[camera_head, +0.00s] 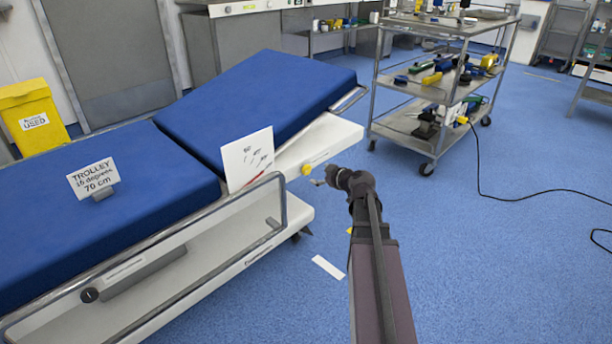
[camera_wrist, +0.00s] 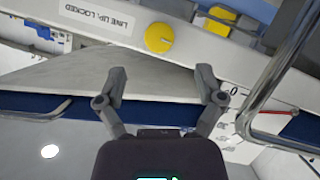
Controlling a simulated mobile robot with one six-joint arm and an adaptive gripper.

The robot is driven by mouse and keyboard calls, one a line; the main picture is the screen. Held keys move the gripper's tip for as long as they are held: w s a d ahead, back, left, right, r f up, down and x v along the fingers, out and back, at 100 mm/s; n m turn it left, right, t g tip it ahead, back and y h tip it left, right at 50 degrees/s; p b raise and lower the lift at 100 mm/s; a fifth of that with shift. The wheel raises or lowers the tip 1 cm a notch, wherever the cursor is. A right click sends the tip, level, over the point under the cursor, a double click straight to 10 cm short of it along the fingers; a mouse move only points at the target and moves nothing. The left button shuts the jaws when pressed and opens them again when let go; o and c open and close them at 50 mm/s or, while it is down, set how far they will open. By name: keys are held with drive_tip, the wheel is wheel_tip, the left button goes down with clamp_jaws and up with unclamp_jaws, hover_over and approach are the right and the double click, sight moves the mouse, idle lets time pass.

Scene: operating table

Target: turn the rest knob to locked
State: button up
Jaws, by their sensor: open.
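The yellow rest knob (camera_head: 306,169) is on the white side panel of the trolley's raised rest. In the wrist view the round yellow knob (camera_wrist: 159,38) has a mark on its face, beside a label (camera_wrist: 95,16) reading "LINE UP, LOCKED". My gripper (camera_head: 318,182) is close to the knob, just right of it in the head view. In the wrist view my gripper (camera_wrist: 160,82) is open and empty, its fingers apart, with the knob beyond the fingertips and not touched. Whether the mark lines up with the label is too small to tell.
The blue trolley (camera_head: 120,205) has a metal side rail (camera_head: 284,200) near the knob. A white angle card (camera_head: 247,158) with a red pointer stands left of the knob. A steel cart (camera_head: 385,125) with tools stands behind.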

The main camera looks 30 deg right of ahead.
sight(307, 171)
drive_tip(key=b+x, duration=0.2)
drive_tip(key=x, duration=0.5)
drive_tip(key=shift+w, duration=0.1)
drive_tip(key=shift+a, duration=0.1)
drive_tip(key=c, duration=1.1)
drive_tip(key=shift+a, duration=0.6)
drive_tip(key=shift+c, duration=0.2)
drive_tip(key=shift+d, duration=0.45)
